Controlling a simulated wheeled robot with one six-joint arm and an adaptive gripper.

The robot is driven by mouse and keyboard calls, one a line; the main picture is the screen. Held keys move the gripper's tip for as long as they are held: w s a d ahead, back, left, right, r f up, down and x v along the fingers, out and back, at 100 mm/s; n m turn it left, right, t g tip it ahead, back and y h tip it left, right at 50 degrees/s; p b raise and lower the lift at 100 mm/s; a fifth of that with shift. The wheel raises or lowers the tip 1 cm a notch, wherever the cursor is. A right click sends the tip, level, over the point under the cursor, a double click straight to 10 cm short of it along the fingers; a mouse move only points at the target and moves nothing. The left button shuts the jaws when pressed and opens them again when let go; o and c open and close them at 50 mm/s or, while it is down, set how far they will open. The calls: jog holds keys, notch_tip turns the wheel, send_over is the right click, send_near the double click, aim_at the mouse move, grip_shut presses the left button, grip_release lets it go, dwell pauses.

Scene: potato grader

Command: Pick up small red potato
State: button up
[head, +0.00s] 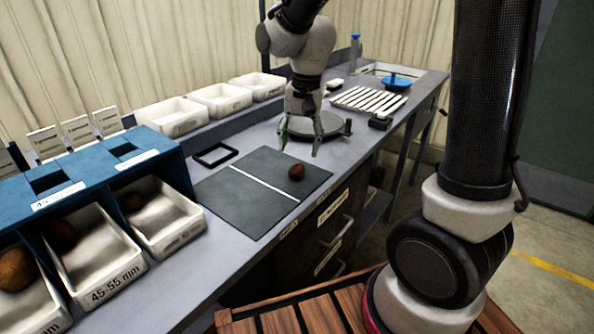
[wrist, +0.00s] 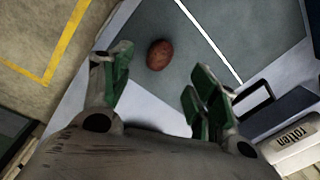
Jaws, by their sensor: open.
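A small red potato (head: 296,172) lies on the dark mat (head: 240,208), to the right of the white line. It also shows in the wrist view (wrist: 160,54) as a reddish-brown oval, ahead of the fingertips and between their lines. My gripper (head: 300,148) is above the far edge of the mat, pointing down, with its fingers spread. In the wrist view the green-padded fingers (wrist: 155,80) are apart with nothing between them. The potato is apart from both fingers.
White bins, one marked 45-55 mm (head: 112,282), hold other potatoes at the left under a blue sorter (head: 95,172). A black frame (head: 214,154) lies beside the mat. A round dark plate (head: 335,128) stands behind my gripper. White trays (head: 222,100) line the back.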

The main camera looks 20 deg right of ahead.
aim_at(297, 166)
jog(key=shift+f, duration=0.2)
jog(key=f, duration=0.7)
jog(key=shift+w+a+f, duration=0.2)
jog(key=shift+w+a, duration=0.1)
jog(key=c, duration=1.1)
